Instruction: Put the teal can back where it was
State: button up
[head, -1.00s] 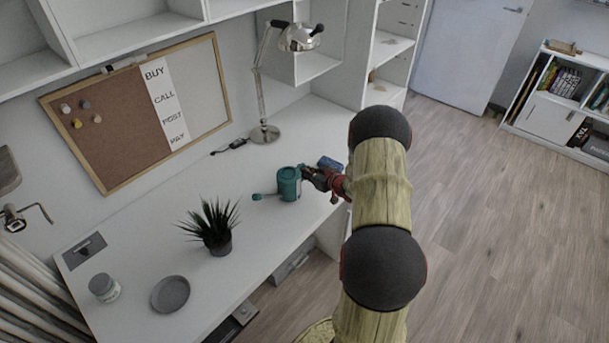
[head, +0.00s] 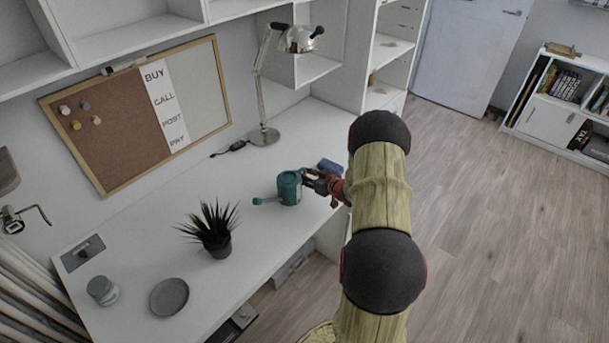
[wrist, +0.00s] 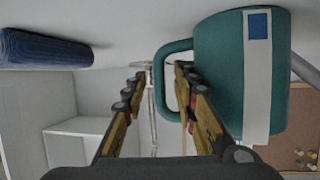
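The teal can (head: 289,188) stands upright on the white desk (head: 150,235), its spout pointing left in the head view. In the wrist view the teal can (wrist: 225,75) fills the right side, with a white band and a blue square on its body. Its handle (wrist: 160,78) reaches in between my fingers. My gripper (head: 308,181) is at the can's right side. In the wrist view my gripper (wrist: 160,85) has its fingers spread apart, one on each side of the handle bar, and is not closed on it.
A blue cylinder (head: 330,166) lies on the desk close behind my gripper; it also shows in the wrist view (wrist: 45,48). A potted plant (head: 215,235) stands left of the can. A lamp (head: 264,136) stands behind. A grey dish (head: 169,297) and a jar (head: 102,290) are further left.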

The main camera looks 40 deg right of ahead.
jog(key=shift+r, duration=0.1)
jog(key=shift+s+r, duration=0.1)
jog(key=shift+r, duration=0.05)
jog(key=p+v, duration=0.4)
jog(key=v, duration=0.8)
jog(key=w+a+r+g+h, duration=0.1)
jog(key=w+a+r, duration=0.15)
jog(key=r, duration=0.35)
jog(key=w+a+r+g+h, duration=0.1)
jog(key=w+r, duration=0.3)
jog(key=r, duration=0.3)
jog(key=s+a+r+g+h, duration=0.1)
jog(key=s+a+r+g, duration=0.1)
jog(key=a+r, duration=0.9)
jog(key=s+a+r+g+y, duration=0.2)
jog(key=s+a, duration=0.9)
jog(key=a, duration=0.2)
jog(key=s+a+r+n+g+y, duration=0.1)
jog(key=s+a+r+g+y, duration=0.1)
jog(key=s+a, duration=0.9)
jog(key=a+r, duration=0.1)
jog(key=a, duration=0.2)
jog(key=shift+s, duration=0.4)
jog(key=shift+r, duration=0.1)
